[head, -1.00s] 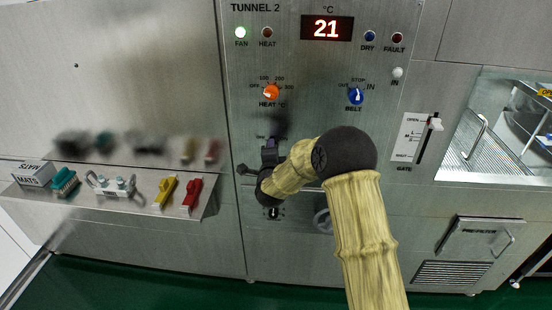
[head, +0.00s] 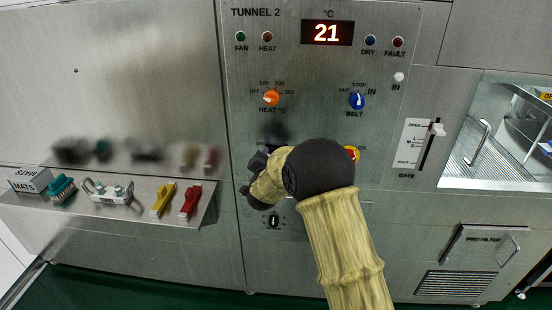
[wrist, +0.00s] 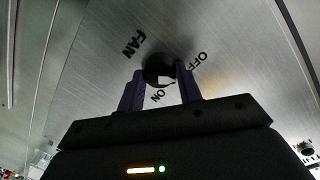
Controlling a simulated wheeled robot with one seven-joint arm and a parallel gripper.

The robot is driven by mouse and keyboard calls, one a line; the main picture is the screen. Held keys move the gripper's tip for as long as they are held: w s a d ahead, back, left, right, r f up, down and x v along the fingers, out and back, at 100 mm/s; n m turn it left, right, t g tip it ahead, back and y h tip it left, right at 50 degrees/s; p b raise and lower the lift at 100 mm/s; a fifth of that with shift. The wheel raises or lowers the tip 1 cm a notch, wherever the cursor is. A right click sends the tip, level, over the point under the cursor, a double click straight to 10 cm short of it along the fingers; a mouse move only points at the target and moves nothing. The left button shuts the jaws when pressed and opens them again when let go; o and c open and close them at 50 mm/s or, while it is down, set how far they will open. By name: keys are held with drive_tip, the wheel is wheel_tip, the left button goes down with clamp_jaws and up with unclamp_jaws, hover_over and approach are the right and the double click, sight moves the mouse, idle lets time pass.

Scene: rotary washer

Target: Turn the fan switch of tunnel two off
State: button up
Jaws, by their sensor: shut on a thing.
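The fan switch is a dark round knob (wrist: 160,66) on the steel panel, with FAN, OFF and ON printed around it in the wrist view. My gripper (wrist: 160,88) has its two purple fingers on either side of the knob and is shut on it. In the head view my gripper (head: 260,160) is at the tunnel 2 panel (head: 310,70) and hides the knob. I cannot tell exactly which way the knob points. The green FAN lamp (head: 240,37) at the panel's top left is dark.
The orange heat knob (head: 271,98) and blue belt knob (head: 357,101) sit above my gripper. A red and yellow control (head: 352,153) is partly behind my arm. The gate lever (head: 437,130) is to the right. A shelf (head: 130,203) with small items is left.

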drive_tip(key=shift+s+a+f+n, duration=0.1)
drive_tip(key=shift+a+f+n, duration=0.1)
drive_tip(key=shift+f+n, duration=0.1)
drive_tip(key=o, duration=1)
drive_tip(key=shift+d+r, duration=0.1)
drive_tip(key=shift+r, duration=0.05)
drive_tip(key=s+r+b, duration=0.2)
drive_tip(key=s+b, duration=0.1)
drive_tip(key=s, duration=1.4)
drive_tip(key=shift+a, duration=0.3)
drive_tip(key=shift+r, duration=0.15)
